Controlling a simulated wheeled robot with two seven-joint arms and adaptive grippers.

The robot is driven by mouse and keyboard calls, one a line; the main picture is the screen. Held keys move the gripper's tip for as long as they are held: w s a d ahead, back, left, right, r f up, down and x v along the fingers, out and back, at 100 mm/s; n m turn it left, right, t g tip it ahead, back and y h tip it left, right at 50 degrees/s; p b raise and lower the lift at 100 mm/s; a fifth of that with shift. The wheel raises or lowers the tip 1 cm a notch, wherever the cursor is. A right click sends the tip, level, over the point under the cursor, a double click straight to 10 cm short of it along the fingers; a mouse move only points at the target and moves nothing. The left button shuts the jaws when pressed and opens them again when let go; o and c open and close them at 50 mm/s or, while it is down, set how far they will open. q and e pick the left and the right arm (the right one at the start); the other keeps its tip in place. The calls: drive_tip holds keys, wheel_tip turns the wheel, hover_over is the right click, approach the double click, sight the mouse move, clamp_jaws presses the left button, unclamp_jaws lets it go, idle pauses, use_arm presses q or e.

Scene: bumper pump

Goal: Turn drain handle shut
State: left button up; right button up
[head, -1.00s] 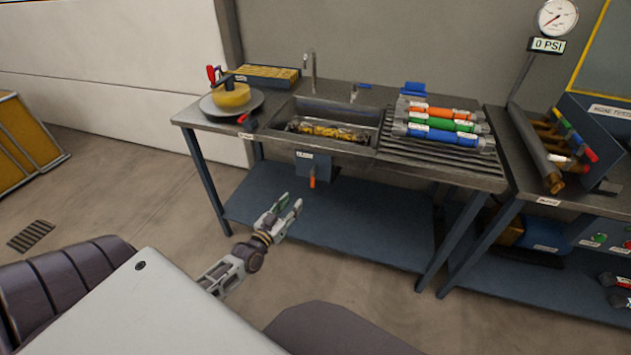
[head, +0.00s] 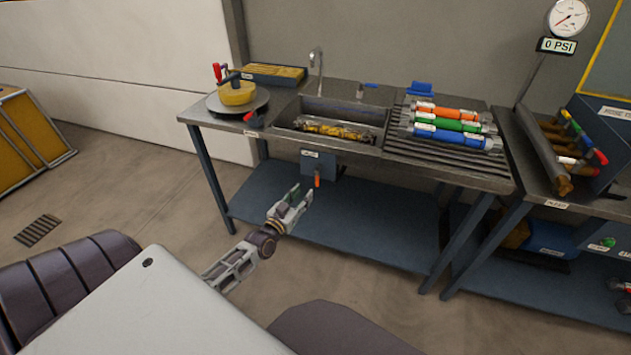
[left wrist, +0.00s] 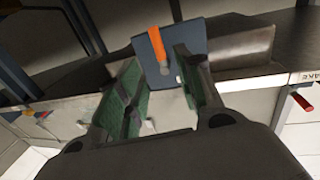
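The orange drain handle (head: 317,181) hangs down from a blue-grey box (head: 321,164) under the front of the sink. In the left wrist view the orange handle (left wrist: 157,44) shows beyond and between the two fingers, on the face of the box (left wrist: 181,40). My left gripper (head: 300,195) is open and empty, just below and left of the handle in the head view. Its green-padded fingers also show in the left wrist view (left wrist: 161,92), apart from the handle. My right gripper is not in view.
The sink (head: 326,137) is set in the bench and holds a yellow item. Orange, green and blue cylinders (head: 447,138) lie on the ribbed drainer at right. A yellow round part (head: 237,93) sits on a disc at left. The bench's lower shelf (head: 350,222) looks clear.

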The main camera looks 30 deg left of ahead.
sight(318, 176)
use_arm(q)
drive_tip(key=w+b, duration=0.1)
drive_tip(key=w, duration=0.8)
drive_tip(key=shift+w+a, duration=0.15)
drive_tip(key=shift+w, duration=0.1)
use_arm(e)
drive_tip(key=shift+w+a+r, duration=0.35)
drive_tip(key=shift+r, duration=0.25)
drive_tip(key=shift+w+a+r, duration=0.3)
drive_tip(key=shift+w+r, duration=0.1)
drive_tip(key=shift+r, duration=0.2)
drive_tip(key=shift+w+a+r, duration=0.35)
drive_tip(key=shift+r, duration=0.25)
use_arm(q)
clamp_jaws()
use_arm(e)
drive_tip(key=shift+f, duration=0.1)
